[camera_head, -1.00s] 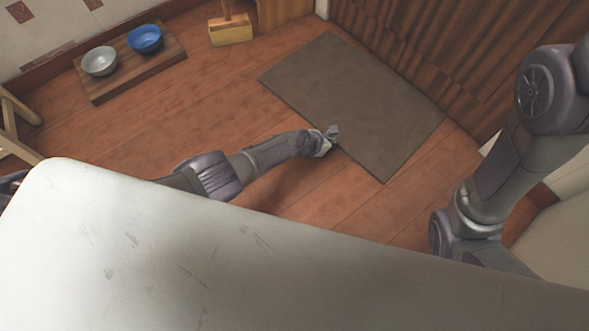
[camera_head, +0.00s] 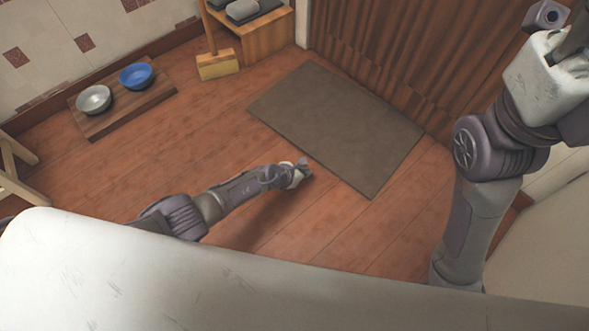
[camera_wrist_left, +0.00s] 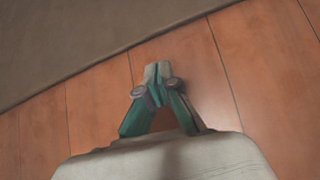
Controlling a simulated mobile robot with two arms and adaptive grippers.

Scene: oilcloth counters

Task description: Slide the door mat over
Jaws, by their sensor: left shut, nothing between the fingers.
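The door mat (camera_head: 338,125) is a flat grey-brown rectangle on the wooden floor, in front of the brown slatted door. In the left wrist view the mat (camera_wrist_left: 70,40) fills the upper left, with its edge running diagonally. My left gripper (camera_head: 304,168) is shut and empty, just off the mat's near long edge. In the left wrist view the shut fingertips (camera_wrist_left: 157,70) point toward the mat, over bare floor and apart from its edge. My right arm is raised at the right of the head view; its gripper is not clearly visible.
A broom (camera_head: 217,65) and a low wooden shelf (camera_head: 268,38) stand at the back. The slatted door (camera_head: 395,55) borders the mat's far side. Floor left of the mat is clear.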

